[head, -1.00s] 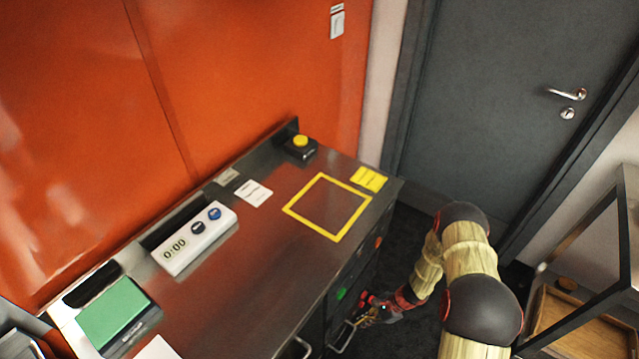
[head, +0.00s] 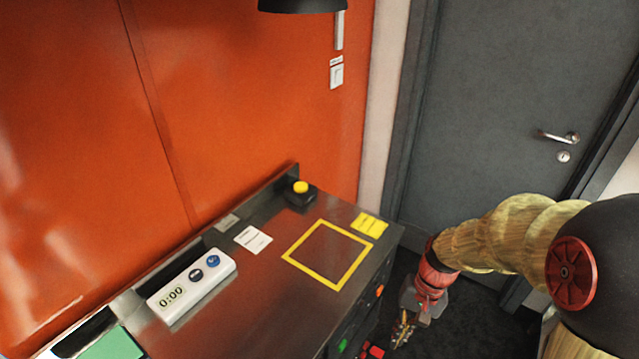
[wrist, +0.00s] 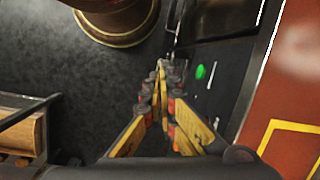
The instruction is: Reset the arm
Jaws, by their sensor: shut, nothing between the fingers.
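My gripper (head: 402,330) hangs at the right of the steel counter in the head view, low beside the counter's front side and pointing down. In the wrist view my gripper (wrist: 162,75) shows its yellow and dark fingers, with the tips together and nothing between them. My arm comes in from the right edge of the head view, in front of the grey door.
The counter (head: 255,290) carries a timer box (head: 190,288), a yellow button (head: 300,190), a yellow square outline (head: 327,254) and a green pad (head: 112,345). A grey door (head: 490,110) stands behind. In the wrist view a wooden crate (wrist: 20,110) lies left and dark floor (wrist: 80,90) is bare.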

